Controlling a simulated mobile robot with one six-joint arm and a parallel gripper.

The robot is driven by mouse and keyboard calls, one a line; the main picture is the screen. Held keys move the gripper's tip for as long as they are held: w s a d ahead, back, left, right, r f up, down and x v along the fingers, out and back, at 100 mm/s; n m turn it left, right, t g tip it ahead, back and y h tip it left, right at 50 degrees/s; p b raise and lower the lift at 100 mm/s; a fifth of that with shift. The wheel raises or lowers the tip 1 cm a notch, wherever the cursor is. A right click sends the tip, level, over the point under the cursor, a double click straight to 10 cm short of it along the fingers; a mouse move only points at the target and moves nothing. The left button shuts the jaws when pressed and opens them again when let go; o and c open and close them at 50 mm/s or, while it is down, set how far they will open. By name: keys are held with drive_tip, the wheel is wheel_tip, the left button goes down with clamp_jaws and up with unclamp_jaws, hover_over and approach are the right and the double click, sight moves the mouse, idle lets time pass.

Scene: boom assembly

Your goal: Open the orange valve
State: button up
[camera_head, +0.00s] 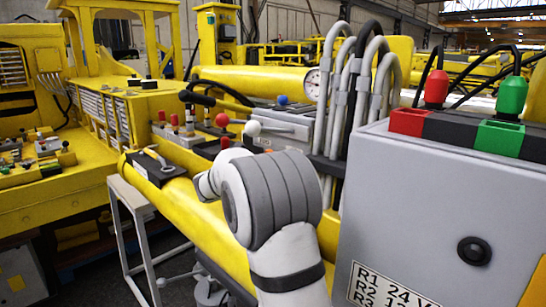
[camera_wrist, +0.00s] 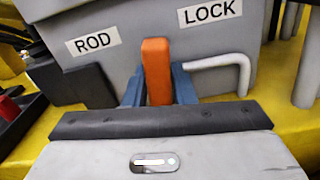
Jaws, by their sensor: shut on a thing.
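The orange valve (camera_wrist: 156,62) shows in the wrist view as an upright, flat orange handle in front of a grey box, between the labels ROD and LOCK. My gripper (camera_wrist: 158,88) has its two blue fingers on either side of the handle and is shut on it. The handle's lower end is hidden behind the dark gripper body. In the head view my arm hides the gripper, and I cannot make out the valve there.
A white bent lever (camera_wrist: 222,64) sits close right of the fingers, under the LOCK label (camera_wrist: 212,12). The ROD label (camera_wrist: 92,41) is to the left. In the head view, a grey cabinet (camera_head: 440,200) stands right of my arm, with grey hoses (camera_head: 340,95) behind.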

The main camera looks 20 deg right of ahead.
drive_tip(key=shift+w+a+r+n+p, duration=0.15)
drive_tip(key=shift+r+n+p, duration=0.2)
drive_tip(key=shift+n+p, duration=0.35)
drive_tip(key=shift+n, duration=0.3)
drive_tip(key=o, duration=0.8)
drive_tip(key=shift+a+f, duration=0.1)
drive_tip(key=shift+o, duration=0.3)
drive_tip(key=shift+f, duration=0.1)
